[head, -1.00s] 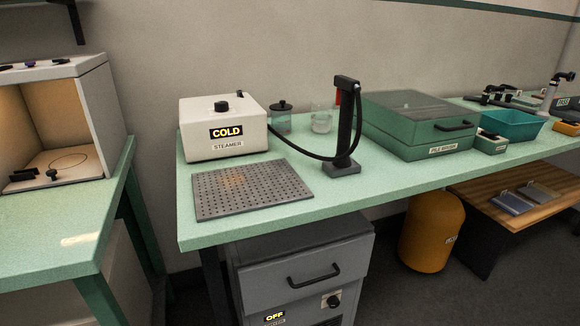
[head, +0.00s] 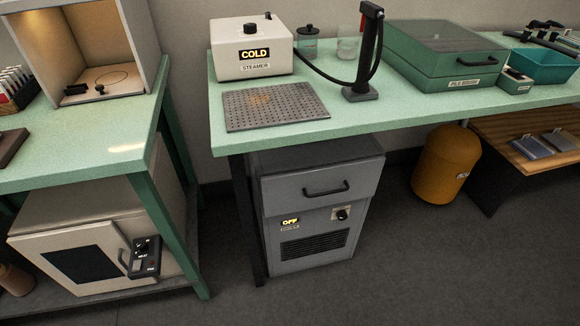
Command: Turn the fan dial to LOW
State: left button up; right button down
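The fan dial (head: 341,214) is a small black knob on a pale plate, on the front of a grey cabinet unit (head: 320,183) under the green workbench. A lit display (head: 290,222) left of the dial reads OFF. A small label under the display is too small to read. A black slotted vent (head: 314,245) is below them, and a drawer with a black handle (head: 326,189) is above. Neither of my grippers is in view.
The workbench (head: 400,120) holds a steamer (head: 251,50) reading COLD, a perforated plate (head: 275,108) and a green lidded box (head: 445,55). An orange bin (head: 446,165) stands right of the cabinet. The floor (head: 385,265) in front is clear.

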aim_at(342, 215)
jog(key=k, duration=0.1)
jog(key=i+z, duration=0.1)
jog(key=i, duration=0.95)
